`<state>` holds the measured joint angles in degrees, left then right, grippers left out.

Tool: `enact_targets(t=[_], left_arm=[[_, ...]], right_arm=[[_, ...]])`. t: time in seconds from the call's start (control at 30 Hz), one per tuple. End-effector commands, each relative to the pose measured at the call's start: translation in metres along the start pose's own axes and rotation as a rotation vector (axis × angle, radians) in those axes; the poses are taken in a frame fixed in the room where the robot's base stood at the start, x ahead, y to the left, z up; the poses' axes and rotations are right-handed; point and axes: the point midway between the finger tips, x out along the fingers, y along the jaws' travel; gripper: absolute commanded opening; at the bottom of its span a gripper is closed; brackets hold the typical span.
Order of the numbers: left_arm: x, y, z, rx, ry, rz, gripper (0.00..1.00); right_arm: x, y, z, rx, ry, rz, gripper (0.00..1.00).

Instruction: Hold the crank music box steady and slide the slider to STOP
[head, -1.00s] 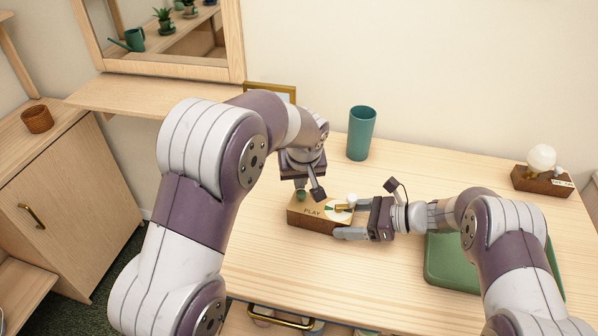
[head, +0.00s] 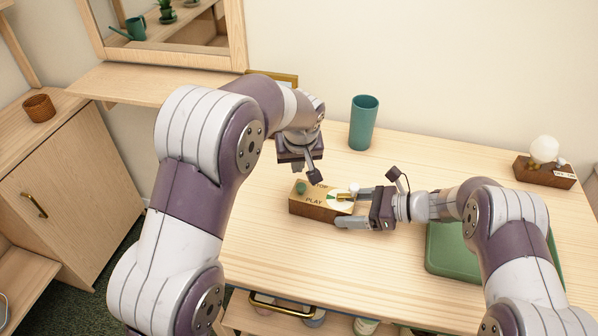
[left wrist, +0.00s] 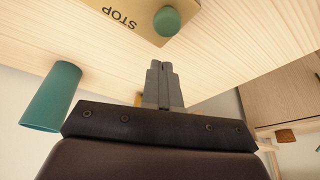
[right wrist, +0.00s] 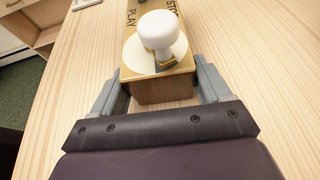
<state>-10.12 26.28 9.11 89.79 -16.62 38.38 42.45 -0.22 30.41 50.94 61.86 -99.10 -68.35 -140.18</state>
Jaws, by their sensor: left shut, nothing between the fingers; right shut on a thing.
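The music box (head: 322,209) is a wooden block with a tan top, lying on the table. Its top reads PLAY on the near side and STOP (left wrist: 120,20) on the far side. A green round knob (left wrist: 167,21) stands at its left end, beside the STOP lettering; it also shows in the head view (head: 301,187). A white knob (right wrist: 158,30) on a brass arm sits at the right end. My right gripper (right wrist: 160,88) is shut on that end, one finger on each side.
A teal cup (head: 363,123) stands behind the box. A green tray (head: 448,253) lies to the right, partly under my right arm. A wooden block with a white globe (head: 543,152) stands at the back right. The table in front of the box is clear.

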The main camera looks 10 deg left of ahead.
Motion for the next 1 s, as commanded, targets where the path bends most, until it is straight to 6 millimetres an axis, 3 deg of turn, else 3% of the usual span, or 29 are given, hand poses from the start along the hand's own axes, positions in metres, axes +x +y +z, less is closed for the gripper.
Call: enact_targets(t=[0.03, 0.07, 0.3, 0.5, 1.0], left_arm=[[0.002, 0.0, -0.012, -0.003, 0.002, 0.0, 0.0], [-0.008, 0.001, -0.013, -0.001, 0.006, 0.003, 0.0], [-0.065, 0.001, -0.011, 0.001, 0.004, 0.002, 0.0], [-0.093, 0.0, -0.011, 0.0, 0.004, 0.002, 0.0], [-0.099, 0.0, -0.011, 0.0, 0.002, 0.001, 0.0]], right_arm=[[0.0, 0.0, 0.001, -0.001, -0.001, 0.0, 0.32], [0.0, 0.0, 0.001, -0.001, -0.001, 0.0, 0.32], [0.0, 0.0, 0.0, -0.001, -0.001, 0.001, 0.32], [0.0, 0.0, 0.001, -0.001, -0.001, 0.001, 0.32], [0.0, 0.0, 0.001, -0.001, -0.001, 0.002, 0.32]])
